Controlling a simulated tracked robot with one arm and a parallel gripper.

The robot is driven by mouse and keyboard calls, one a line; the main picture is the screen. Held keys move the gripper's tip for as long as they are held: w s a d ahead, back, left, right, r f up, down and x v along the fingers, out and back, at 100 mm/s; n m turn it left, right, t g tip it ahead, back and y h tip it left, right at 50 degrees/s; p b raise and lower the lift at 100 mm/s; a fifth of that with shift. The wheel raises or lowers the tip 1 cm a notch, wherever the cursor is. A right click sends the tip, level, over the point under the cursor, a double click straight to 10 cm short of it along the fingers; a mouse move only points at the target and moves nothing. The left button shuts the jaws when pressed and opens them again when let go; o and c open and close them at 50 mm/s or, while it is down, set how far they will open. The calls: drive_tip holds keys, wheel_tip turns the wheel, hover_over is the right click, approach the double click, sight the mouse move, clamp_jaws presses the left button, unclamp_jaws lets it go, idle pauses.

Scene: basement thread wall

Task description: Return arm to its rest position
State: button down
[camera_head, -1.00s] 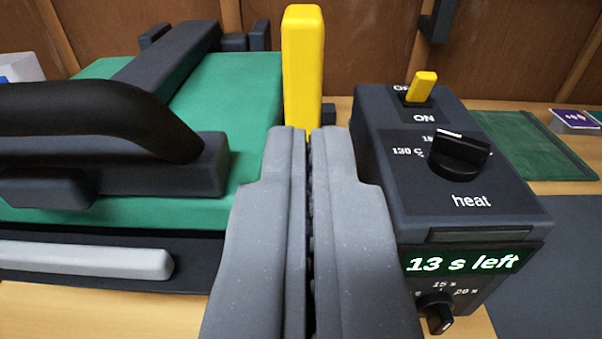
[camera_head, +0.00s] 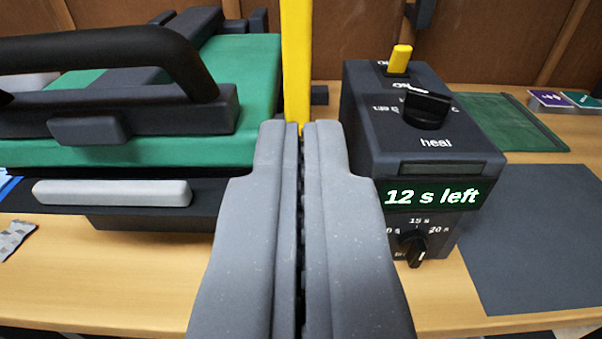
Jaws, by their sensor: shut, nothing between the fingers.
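My gripper (camera_head: 300,130) is shut and empty in the middle of the head view, its two grey fingers pressed together and pointing away. A yellow upright bar (camera_head: 296,65) stands just beyond the fingertips; whether they touch it I cannot tell. To the left is a green press (camera_head: 180,150) with a black curved handle (camera_head: 120,48) and a light grey bar (camera_head: 112,193) along its front. To the right is a dark control box (camera_head: 395,145) with a yellow switch (camera_head: 400,58), a heat knob (camera_head: 427,108), a lower timer knob (camera_head: 413,248) and a display (camera_head: 432,195) reading "12 s left".
A dark grey mat (camera_head: 545,240) lies right of the box, with a green cloth or mat (camera_head: 510,122) behind it. Small purple and green packets (camera_head: 552,99) lie at the far right. A grey checked scrap (camera_head: 15,240) lies front left. The wooden table (camera_head: 130,270) is bare in front.

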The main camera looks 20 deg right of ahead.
drive_tip(key=s+a+r+n+y, duration=0.1)
drive_tip(key=s+a+r, duration=0.35)
drive_tip(key=r, duration=0.35)
drive_tip(key=s+a+r+n+y, duration=0.1)
drive_tip(key=s+a+r+y, duration=0.15)
drive_tip(key=a+r, duration=0.5)
drive_tip(key=s+a+r, duration=0.4)
drive_tip(key=r, duration=0.5)
drive_tip(key=s+a+r, duration=0.3)
drive_tip(key=s+r, duration=0.1)
drive_tip(key=s, duration=0.3)
drive_tip(key=s+a+r+n+y, duration=0.1)
drive_tip(key=s+a+r, duration=0.2)
drive_tip(key=s+r, duration=0.2)
drive_tip(key=s+a+r+g+y, duration=0.1)
drive_tip(key=s+a+r, duration=0.2)
drive_tip(key=s, duration=0.7)
drive_tip(key=shift+s+a+r+n, duration=0.15)
drive_tip(key=shift+s+r+n, duration=0.25)
drive_tip(key=shift+r, duration=0.4)
